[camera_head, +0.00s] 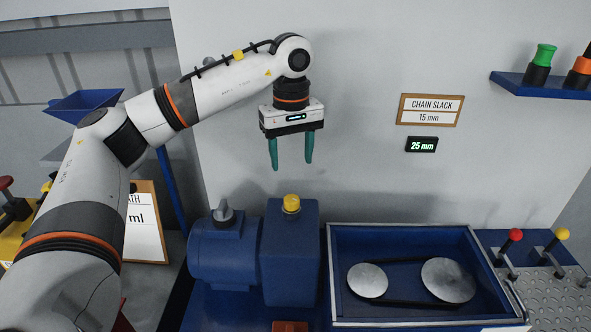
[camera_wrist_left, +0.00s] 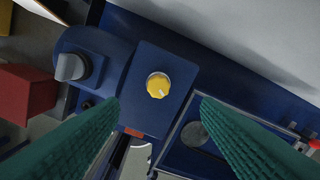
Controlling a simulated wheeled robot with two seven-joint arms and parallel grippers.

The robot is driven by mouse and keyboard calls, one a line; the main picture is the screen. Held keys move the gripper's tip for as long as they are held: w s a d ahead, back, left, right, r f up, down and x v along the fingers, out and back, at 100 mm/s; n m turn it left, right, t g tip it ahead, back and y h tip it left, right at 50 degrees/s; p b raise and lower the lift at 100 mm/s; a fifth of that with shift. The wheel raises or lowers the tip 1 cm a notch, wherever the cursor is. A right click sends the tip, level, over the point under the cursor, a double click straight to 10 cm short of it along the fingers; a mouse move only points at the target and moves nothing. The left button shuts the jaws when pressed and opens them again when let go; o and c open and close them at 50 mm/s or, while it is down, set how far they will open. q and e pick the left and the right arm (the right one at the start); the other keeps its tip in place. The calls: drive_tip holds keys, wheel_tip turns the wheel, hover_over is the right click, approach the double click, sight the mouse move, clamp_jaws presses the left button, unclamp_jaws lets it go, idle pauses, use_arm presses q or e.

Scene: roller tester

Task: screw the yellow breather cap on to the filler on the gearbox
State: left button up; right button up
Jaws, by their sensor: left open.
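The yellow breather cap (camera_head: 291,203) sits upright on top of the blue gearbox (camera_head: 290,255). The filler under it is hidden, and I cannot tell how far the cap is screwed on. My left gripper (camera_head: 291,166) is open and empty, with its green fingers pointing down above the cap, clear of it. In the left wrist view the cap (camera_wrist_left: 158,85) shows from above, ahead of and between the two spread fingers (camera_wrist_left: 160,125). My right gripper is in neither view.
A blue motor with a grey knob (camera_head: 223,213) adjoins the gearbox on the left. A blue tray (camera_head: 400,240) with two sprockets and a chain lies to the right. Levers with red (camera_head: 515,235) and yellow (camera_head: 562,233) knobs stand further right. The air around the gripper is clear.

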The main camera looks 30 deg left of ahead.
use_arm(q)
drive_tip(key=p, duration=0.1)
hover_over(291, 198)
drive_tip(key=f, duration=0.4)
drive_tip(key=shift+s+f, duration=0.2)
drive_tip(key=shift+f, duration=0.1)
drive_tip(key=f+p, duration=0.1)
drive_tip(key=f, duration=0.4)
drive_tip(key=shift+w+p, duration=0.2)
drive_tip(key=shift+p, duration=0.15)
drive_tip(key=shift+f, duration=0.5)
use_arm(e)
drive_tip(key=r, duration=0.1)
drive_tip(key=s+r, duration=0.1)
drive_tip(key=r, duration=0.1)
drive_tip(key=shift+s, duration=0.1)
use_arm(q)
drive_tip(key=c, duration=0.9)
drive_tip(key=shift+o, duration=1.2)
clamp_jaws()
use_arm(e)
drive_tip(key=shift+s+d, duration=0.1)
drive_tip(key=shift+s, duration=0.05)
